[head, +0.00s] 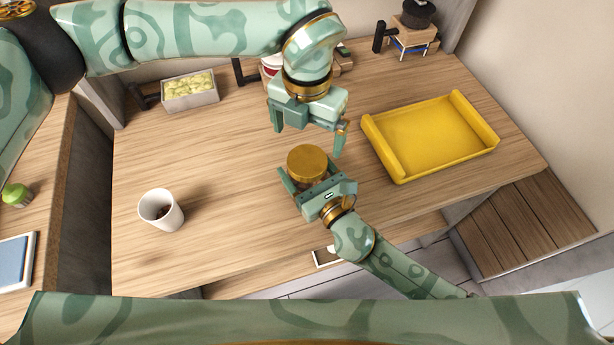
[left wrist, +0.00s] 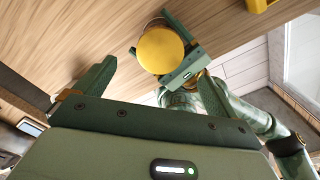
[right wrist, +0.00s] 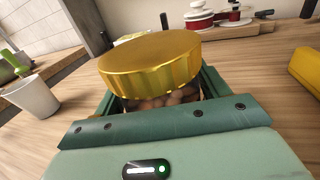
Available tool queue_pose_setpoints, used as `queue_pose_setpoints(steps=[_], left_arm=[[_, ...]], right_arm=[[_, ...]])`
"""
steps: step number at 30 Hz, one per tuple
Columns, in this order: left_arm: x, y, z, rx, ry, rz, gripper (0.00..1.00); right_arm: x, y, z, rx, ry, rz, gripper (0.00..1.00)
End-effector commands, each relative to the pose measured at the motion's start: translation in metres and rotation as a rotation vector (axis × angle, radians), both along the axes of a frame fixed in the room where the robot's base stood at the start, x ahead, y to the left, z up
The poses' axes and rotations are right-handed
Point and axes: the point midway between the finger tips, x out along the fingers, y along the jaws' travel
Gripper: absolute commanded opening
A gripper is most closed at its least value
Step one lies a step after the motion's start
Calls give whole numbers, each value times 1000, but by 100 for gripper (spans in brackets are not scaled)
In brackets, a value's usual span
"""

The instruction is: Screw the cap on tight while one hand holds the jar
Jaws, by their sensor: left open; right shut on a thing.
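The gold ridged cap (head: 307,161) sits on top of the jar; it also shows in the left wrist view (left wrist: 160,49) and the right wrist view (right wrist: 150,62). The jar (right wrist: 165,102) is clear with brown round contents, mostly hidden under the cap and between the fingers. My right gripper (head: 309,180) is shut around the jar, just below the cap. Whether the cap is seated tightly cannot be told. My left gripper (head: 309,136) is open and empty, pointing down above and behind the cap, apart from it.
A yellow tray (head: 430,138) lies to the right. A pale box (head: 190,103) of yellowish pieces stands at back left. Red-and-white pots (right wrist: 215,18) stand at the back. The table between cup and jar is clear.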

Motion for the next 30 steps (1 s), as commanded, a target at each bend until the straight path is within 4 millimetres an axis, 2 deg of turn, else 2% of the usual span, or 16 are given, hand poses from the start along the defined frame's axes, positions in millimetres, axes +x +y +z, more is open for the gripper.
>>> queue_pose_setpoints(steps=[3, 6, 11, 18, 19, 21, 22, 30], left_arm=[[0, 0, 22, 0, -2, -1, 95], [0, 0, 34, 0, -1, -1, 95], [0, 0, 43, 0, 1, 0, 95], [0, 0, 44, 0, 1, 0, 95], [0, 0, 44, 0, 1, 0, 95], [0, 0, 44, 0, 1, 0, 95], [0, 0, 44, 0, 1, 0, 95], [0, 0, 43, 0, 1, -1, 95]], right_arm=[[0, 0, 0, -1, 1, 0, 10], [0, 0, 0, -1, 1, 0, 10], [0, 0, 0, -1, 1, 0, 10], [0, 0, 0, -1, 1, 0, 10], [0, 0, 0, -1, 1, 0, 77], [0, 0, 0, -1, 1, 0, 96], [0, 0, 0, -1, 1, 0, 99], [-1, 0, 0, 0, 0, 0, 99]])
